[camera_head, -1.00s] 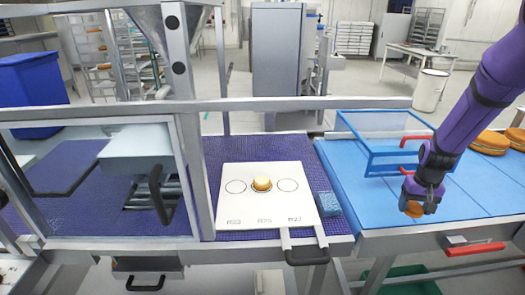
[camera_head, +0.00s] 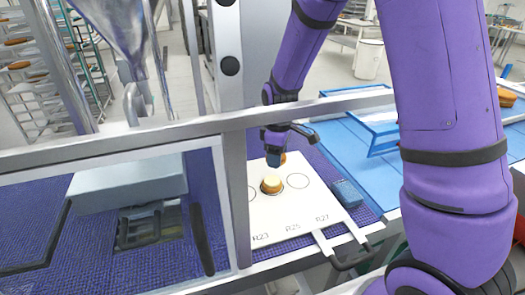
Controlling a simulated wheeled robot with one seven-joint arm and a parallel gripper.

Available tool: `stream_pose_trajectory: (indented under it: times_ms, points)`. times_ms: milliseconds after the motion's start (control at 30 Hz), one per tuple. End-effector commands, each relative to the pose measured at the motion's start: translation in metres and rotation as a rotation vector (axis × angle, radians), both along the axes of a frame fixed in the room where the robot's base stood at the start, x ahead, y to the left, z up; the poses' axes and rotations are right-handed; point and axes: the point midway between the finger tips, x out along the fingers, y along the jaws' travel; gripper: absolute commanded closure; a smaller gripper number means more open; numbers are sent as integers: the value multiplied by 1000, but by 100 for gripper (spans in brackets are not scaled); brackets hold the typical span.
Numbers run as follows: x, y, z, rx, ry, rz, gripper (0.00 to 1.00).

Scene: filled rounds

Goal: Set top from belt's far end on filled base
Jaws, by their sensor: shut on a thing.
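The filled base (camera_head: 271,184) sits in the middle circle of the white board (camera_head: 302,212), at the mark R25. My gripper (camera_head: 277,158) is just above and behind it, at the board's far side. A small part of the brown top (camera_head: 283,158) shows at the fingers, and my gripper is shut on it. The fingers hide most of the top. It appears close to the base, but I cannot tell whether the two touch. The circles to either side, one by R23 and one by R27 (camera_head: 298,181), are empty.
A metal frame post (camera_head: 235,180) and rail stand close to the board's left. A blue block (camera_head: 346,193) lies at its right edge. The blue belt (camera_head: 345,150) with a blue wire frame is further right. My arm covers much of the right side.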

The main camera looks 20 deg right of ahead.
Motion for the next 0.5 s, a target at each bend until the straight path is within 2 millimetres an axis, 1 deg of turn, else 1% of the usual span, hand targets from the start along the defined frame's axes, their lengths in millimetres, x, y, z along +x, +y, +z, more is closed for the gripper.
stream_pose_trajectory:
  times_ms: [100, 233, 367, 500]
  points:
    - [-10, 6, 7, 0, 0, 111, 46]
    - [-14, 8, 8, 0, 0, 160, 46]
    - [-15, 8, 3, 0, 1, 165, 46]
    - [-15, 8, -7, 0, 2, 162, 46]
